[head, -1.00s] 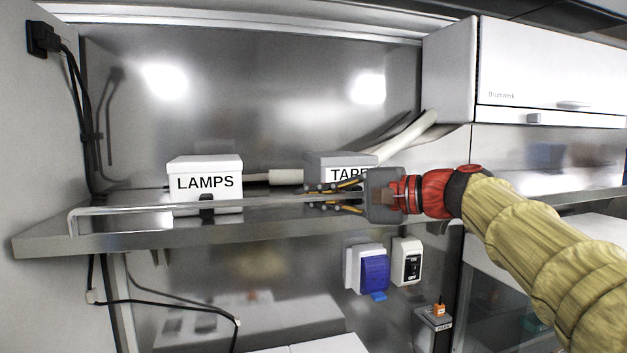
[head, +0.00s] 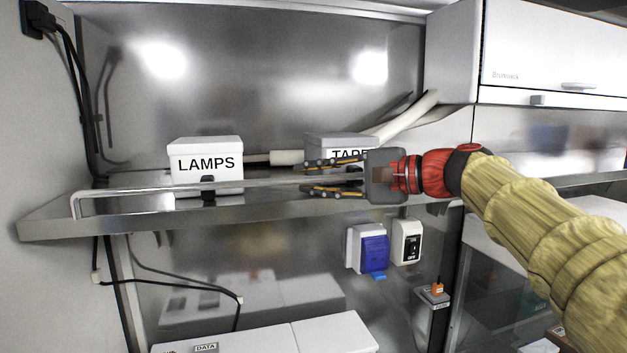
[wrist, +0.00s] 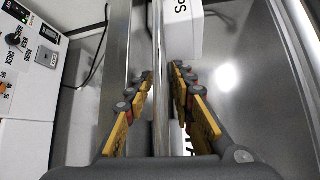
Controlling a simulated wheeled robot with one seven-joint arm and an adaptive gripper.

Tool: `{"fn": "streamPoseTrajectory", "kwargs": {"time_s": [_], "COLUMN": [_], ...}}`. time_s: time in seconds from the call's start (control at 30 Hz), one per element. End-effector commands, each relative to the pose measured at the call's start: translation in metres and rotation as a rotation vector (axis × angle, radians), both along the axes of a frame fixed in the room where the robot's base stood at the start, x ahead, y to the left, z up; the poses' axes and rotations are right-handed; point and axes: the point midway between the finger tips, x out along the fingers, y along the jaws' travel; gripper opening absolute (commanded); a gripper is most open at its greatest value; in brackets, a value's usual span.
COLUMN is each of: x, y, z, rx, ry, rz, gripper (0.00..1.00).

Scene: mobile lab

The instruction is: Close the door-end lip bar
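The lip bar (head: 130,194) is a thin silver rail along the front edge of the metal shelf (head: 110,221), with a bent end at the left. It stands above the shelf edge. My gripper (head: 308,179) is at the right part of the bar, pointing left along it. In the wrist view the bar (wrist: 158,60) runs lengthwise between the fingers of my gripper (wrist: 160,78), with a gap on both sides. The fingers are open. The bar's right end is hidden behind my gripper and arm.
A white LAMPS box (head: 206,163) stands behind the bar, with a dark clip at its front. A TAPE box (head: 340,141) is partly hidden behind my gripper. A white cabinet (head: 550,50) hangs at the right. A blue socket (head: 373,254) and a switch (head: 407,242) are below the shelf.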

Motion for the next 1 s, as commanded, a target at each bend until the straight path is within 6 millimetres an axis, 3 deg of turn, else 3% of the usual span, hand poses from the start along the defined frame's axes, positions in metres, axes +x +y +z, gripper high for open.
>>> {"fn": "streamPoseTrajectory", "kwargs": {"time_s": [0.37, 0.8, 1.0], "x": [-0.001, -0.032, -0.041], "y": [-0.002, -0.051, -0.064], "z": [0.000, 0.009, 0.012], "rx": [0.000, -0.001, 0.000], "ry": [0.000, -0.002, -0.001], "rz": [0.000, -0.004, -0.001], "gripper": [0.28, 0.28, 0.28]}}
